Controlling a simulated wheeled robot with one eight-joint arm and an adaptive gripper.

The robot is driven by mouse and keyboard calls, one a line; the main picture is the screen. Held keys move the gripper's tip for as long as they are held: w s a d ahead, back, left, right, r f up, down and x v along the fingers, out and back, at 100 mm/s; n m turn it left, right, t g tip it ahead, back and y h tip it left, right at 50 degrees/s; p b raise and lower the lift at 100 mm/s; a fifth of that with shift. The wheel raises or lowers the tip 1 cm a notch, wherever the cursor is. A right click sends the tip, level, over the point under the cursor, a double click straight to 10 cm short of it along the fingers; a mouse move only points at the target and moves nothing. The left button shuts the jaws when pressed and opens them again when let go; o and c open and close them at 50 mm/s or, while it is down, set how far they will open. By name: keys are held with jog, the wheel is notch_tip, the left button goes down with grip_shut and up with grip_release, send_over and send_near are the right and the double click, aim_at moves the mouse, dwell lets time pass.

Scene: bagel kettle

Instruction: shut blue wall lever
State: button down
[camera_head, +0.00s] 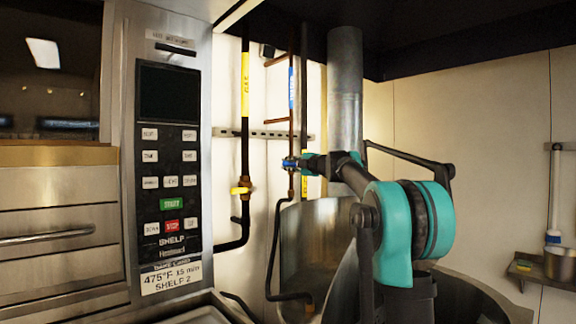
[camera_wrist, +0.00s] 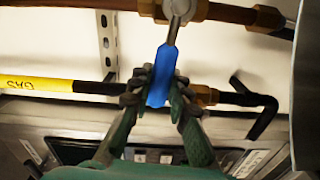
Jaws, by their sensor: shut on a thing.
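The blue lever (camera_head: 289,163) is on the copper-brown wall pipe with a blue label, left of the metal duct in the head view. In the wrist view the blue lever (camera_wrist: 160,75) runs down from its valve (camera_wrist: 180,8), roughly crosswise to the pipe and slightly tilted. My gripper (camera_head: 298,163) reaches it from the right in the head view. In the wrist view the fingers of my gripper (camera_wrist: 157,88) are on both sides of the lever's blue handle and shut on it. The valve body is partly hidden in the head view.
A black gas pipe (camera_head: 245,130) with a yellow label and a yellow lever (camera_head: 240,190) runs close by on the left. The oven control panel (camera_head: 168,160) is farther left. A large steel kettle (camera_head: 310,230) stands below my arm. A metal duct (camera_head: 345,90) rises behind.

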jog(key=c, duration=1.4)
grip_release()
jog(key=v, duration=1.2)
jog(key=shift+s, duration=0.1)
